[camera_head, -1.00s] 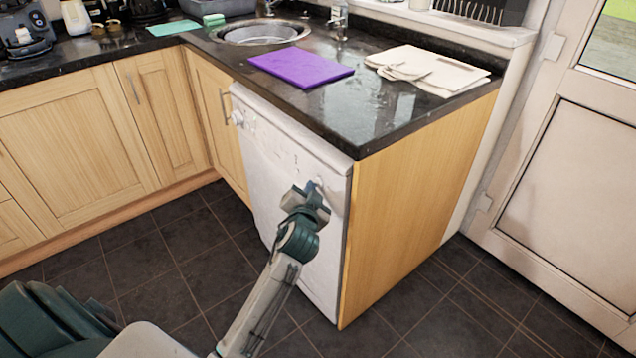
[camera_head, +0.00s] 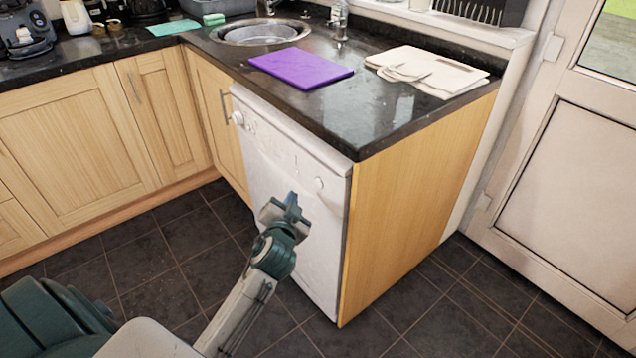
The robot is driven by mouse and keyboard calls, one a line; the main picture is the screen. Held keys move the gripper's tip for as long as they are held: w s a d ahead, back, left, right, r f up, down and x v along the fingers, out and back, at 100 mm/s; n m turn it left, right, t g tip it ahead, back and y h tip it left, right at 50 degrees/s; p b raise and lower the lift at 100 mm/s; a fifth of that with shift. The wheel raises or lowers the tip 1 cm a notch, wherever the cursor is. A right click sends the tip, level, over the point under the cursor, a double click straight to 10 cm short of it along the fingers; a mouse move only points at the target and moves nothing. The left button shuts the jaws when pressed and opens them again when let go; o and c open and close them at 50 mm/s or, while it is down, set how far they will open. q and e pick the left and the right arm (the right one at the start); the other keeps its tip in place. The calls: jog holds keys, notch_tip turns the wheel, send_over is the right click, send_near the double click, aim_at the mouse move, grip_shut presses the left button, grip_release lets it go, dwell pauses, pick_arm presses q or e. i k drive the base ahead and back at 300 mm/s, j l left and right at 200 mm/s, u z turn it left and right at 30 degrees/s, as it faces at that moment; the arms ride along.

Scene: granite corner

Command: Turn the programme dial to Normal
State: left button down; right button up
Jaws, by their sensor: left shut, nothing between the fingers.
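A white dishwasher (camera_head: 300,240) stands under the granite counter. A round white knob (camera_head: 238,118) sits at the left end of its top panel, and a smaller round white knob (camera_head: 319,183) sits near the right end. I cannot tell from here which is the programme dial, and no markings are readable. My left gripper (camera_head: 284,204) is shut and empty, in front of the dishwasher, below and left of the right-hand knob and apart from it. My right gripper is not in view.
On the black counter (camera_head: 372,108) lie a purple board (camera_head: 301,68) and folded cream cloths (camera_head: 428,68), with a sink (camera_head: 260,33) behind. Wooden cupboards (camera_head: 75,135) are on the left. The tiled floor (camera_head: 160,250) before the dishwasher is clear.

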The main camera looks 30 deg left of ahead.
aim_at(237, 118)
jog(key=u, duration=1.45)
